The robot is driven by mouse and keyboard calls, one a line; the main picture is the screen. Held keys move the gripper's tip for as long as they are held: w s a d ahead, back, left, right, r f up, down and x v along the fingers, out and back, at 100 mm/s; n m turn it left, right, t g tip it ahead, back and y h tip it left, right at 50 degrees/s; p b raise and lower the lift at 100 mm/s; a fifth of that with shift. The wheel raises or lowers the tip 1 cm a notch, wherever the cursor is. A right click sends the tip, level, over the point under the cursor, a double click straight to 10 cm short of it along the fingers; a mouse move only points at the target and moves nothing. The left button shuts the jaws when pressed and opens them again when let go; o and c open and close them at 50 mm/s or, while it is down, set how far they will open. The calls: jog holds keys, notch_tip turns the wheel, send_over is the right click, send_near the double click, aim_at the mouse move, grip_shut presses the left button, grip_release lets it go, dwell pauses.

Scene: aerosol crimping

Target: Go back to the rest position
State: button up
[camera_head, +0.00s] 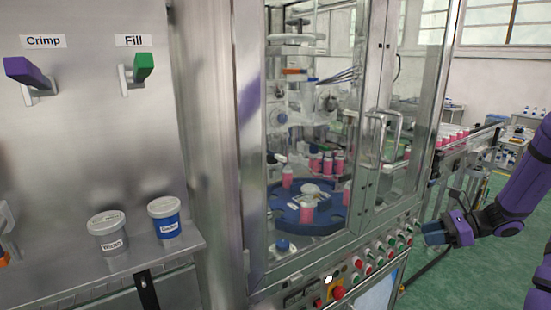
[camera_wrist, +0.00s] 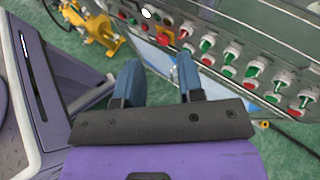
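My gripper (camera_head: 437,233) is at the right of the head view, in front of the machine's control panel and apart from it. In the wrist view my gripper (camera_wrist: 160,78) shows two blue fingers standing apart with nothing between them. The purple arm reaches in from the right edge of the head view. The crimping machine (camera_head: 252,150) stands in the middle, its glass doors closed. Inside it, several pink cans stand on and around a blue rotary table (camera_head: 276,208).
The control panel (camera_wrist: 240,65) has rows of red and green knobs. Crimp (camera_head: 28,72) and Fill (camera_head: 138,70) handles are on the left wall. Green floor is open at right.

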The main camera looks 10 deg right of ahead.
jog(key=s+a+r+n+g+h, duration=0.3)
jog(key=a+r+n, duration=0.3)
jog(key=a+r, duration=0.25)
jog(key=s+a+r+n+g+h, duration=0.3)
jog(key=a+r+n, duration=0.35)
jog(key=a, duration=0.25)
jog(key=s+a+r+n+t+h, duration=0.2)
jog(key=s+a+r+n, duration=0.1)
jog(key=s+r+n, duration=0.2)
jog(key=s+a+r+n+t+h, duration=0.2)
jog(key=s+r+n, duration=0.3)
jog(key=s, duration=0.5)
jog(key=shift+s+a+r+n+t+h, duration=0.25)
jog(key=shift+a+n+t+h, duration=0.2)
jog(key=shift+a+h, duration=0.4)
jog(key=shift+c, duration=0.4)
